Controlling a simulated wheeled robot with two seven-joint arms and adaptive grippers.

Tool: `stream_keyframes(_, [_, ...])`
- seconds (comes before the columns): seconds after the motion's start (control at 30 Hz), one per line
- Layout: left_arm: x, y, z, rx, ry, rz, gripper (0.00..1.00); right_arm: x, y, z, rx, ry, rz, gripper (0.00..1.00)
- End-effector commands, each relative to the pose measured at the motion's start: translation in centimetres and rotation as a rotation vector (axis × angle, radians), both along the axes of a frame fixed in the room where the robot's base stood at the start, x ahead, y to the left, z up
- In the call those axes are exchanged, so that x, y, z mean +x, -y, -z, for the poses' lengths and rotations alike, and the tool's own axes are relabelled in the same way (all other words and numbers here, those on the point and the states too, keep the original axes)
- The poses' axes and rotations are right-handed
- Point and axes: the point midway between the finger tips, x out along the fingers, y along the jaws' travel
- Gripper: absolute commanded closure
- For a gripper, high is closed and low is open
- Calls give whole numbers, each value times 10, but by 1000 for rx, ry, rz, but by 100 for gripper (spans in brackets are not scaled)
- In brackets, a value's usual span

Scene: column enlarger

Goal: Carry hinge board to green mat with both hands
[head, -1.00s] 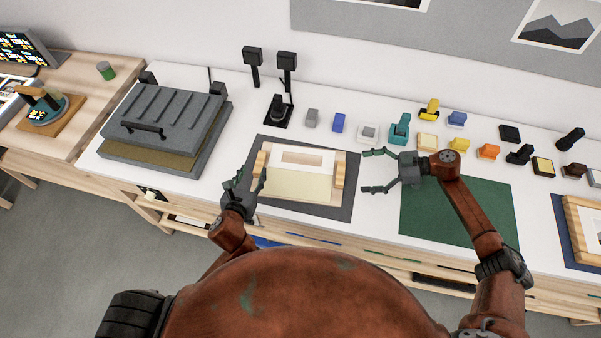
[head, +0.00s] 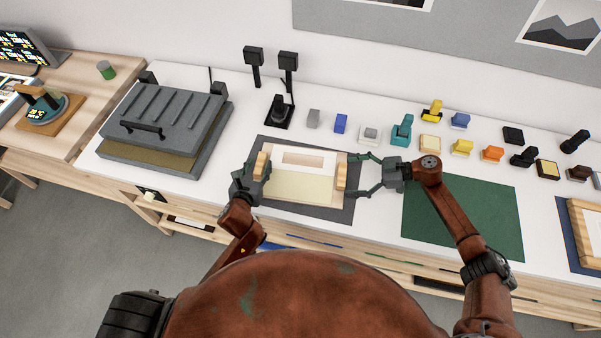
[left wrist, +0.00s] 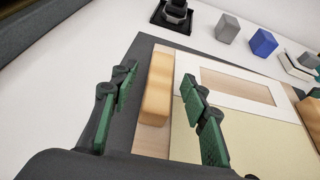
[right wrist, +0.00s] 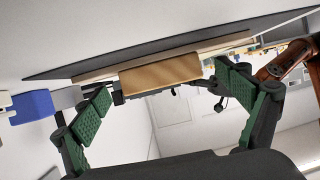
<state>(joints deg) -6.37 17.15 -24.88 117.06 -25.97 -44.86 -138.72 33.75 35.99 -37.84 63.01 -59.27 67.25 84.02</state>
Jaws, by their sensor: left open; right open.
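The hinge board (head: 300,187) is a pale wooden board with a cream lower panel, a white windowed upper part and a wooden block handle at each end. It lies on a dark grey mat. My left gripper (head: 258,172) is open at the left handle (left wrist: 157,90), with its fingers on either side of it in the left wrist view (left wrist: 160,95). My right gripper (head: 362,176) is open, its fingertips close to the right handle (head: 341,176). That handle shows between the fingers in the right wrist view (right wrist: 160,74). The green mat (head: 463,215) lies flat and bare to the right.
A grey press (head: 165,125) stands to the left. Several small coloured blocks and stands line the back, including a teal one (head: 402,131). A wooden frame (head: 587,232) lies at the far right. A clear white strip separates the two mats.

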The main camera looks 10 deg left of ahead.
Motion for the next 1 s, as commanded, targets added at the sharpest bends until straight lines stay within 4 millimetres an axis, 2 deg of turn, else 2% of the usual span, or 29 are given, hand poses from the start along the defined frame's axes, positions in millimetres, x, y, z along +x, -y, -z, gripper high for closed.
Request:
stream_keyframes(0.2, [17, 0, 7, -1, 0, 0, 58, 0, -17, 7, 0, -1, 1, 7])
stream_keyframes(0.53, [19, 0, 8, 0, 0, 0, 59, 0, -19, 8, 0, -1, 1, 8])
stream_keyframes(1.0, [18, 0, 8, 0, 0, 1, 91, 0, -18, 8, 0, -1, 1, 40])
